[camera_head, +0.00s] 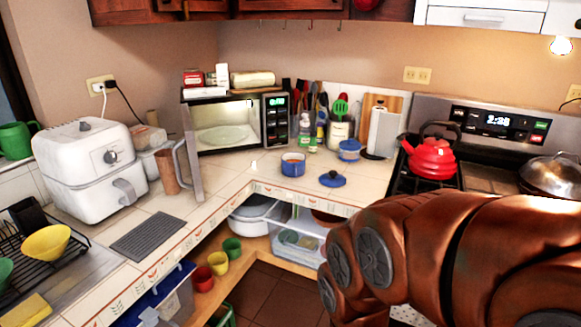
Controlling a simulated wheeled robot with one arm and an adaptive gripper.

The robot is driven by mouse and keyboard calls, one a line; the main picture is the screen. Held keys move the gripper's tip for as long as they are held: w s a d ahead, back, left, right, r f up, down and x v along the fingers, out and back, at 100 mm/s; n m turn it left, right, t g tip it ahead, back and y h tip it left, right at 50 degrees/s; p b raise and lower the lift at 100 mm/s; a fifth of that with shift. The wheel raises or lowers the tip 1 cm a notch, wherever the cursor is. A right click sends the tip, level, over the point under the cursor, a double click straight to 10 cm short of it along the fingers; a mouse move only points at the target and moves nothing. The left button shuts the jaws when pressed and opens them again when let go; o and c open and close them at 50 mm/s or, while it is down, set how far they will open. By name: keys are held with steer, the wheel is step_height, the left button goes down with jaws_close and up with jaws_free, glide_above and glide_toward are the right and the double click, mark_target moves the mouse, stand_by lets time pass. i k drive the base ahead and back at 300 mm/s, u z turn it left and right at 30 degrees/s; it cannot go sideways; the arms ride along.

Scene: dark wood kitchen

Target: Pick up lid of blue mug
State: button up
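The blue mug (292,168) stands upright and uncovered on the tiled counter, in front of the microwave's right side. Something reddish shows inside it. A round blue lid (332,180) with a small knob on top lies flat on the counter, to the right of the mug and nearer the front edge, apart from it. My brown arm comes in from the lower right, and its bulky links fill that corner. My gripper is not in view.
A blue-lidded jar (349,151) and a utensil holder (340,131) stand behind the lid. A paper towel roll (382,132) and a red kettle (431,158) are to the right. The open microwave (237,124) is behind left. Bare counter surrounds the lid.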

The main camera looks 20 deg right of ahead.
mark_target(332, 179)
steer(key=z, duration=0.35)
steer(key=i, duration=1.3)
steer(key=u, duration=0.2)
